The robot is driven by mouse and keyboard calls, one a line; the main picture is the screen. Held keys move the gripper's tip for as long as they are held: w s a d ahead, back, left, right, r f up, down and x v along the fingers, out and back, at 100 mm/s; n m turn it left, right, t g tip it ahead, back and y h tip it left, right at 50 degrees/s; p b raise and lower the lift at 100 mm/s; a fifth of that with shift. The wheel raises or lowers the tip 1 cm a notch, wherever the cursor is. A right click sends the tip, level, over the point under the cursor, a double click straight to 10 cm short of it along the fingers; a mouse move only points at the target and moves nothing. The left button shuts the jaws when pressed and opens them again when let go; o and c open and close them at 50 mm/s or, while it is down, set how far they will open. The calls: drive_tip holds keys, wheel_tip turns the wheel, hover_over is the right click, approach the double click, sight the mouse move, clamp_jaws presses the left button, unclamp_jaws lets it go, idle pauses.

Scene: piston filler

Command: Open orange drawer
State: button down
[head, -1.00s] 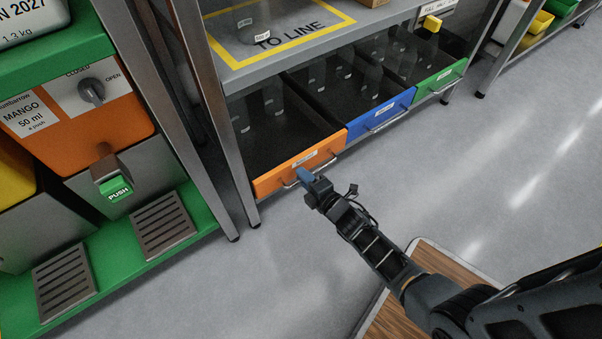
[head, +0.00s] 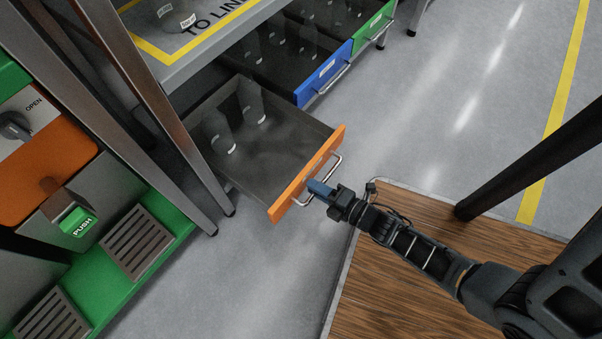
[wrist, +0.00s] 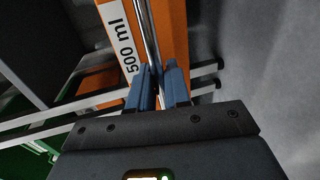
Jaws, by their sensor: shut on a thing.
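The orange drawer (head: 308,176) is pulled well out from under the shelf in the head view, clear of the blue and green drawers beside it. Two clear bottles stand inside it toward the back. Its metal bar handle (head: 334,166) runs along the orange front. My gripper (head: 320,190) is at the handle, with its blue fingers shut on the bar. In the wrist view the handle (wrist: 151,40) passes between the blue fingers (wrist: 159,85), and the orange front (wrist: 172,30) shows a "500 ml" label. The exact finger contact is partly hidden.
The blue drawer (head: 325,73) and green drawer (head: 374,27) hold bottles and sit farther in. A shelf leg (head: 180,120) and the green filler stand (head: 150,262) with a green PUSH button (head: 78,223) are at left.

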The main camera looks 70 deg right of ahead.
drive_tip(key=f+v, duration=0.1)
drive_tip(key=v, duration=0.6)
drive_tip(key=shift+s+a+f+b, duration=0.2)
drive_tip(key=shift+s+f+b, duration=0.15)
drive_tip(key=shift+s, duration=0.15)
drive_tip(key=c, duration=1.3)
unclamp_jaws()
drive_tip(key=p+v, duration=0.1)
drive_tip(key=v, duration=0.6)
drive_tip(key=shift+s+p, duration=0.3)
drive_tip(key=shift+s, duration=0.05)
drive_tip(key=shift+a+r, duration=0.1)
drive_tip(key=shift+r, duration=0.15)
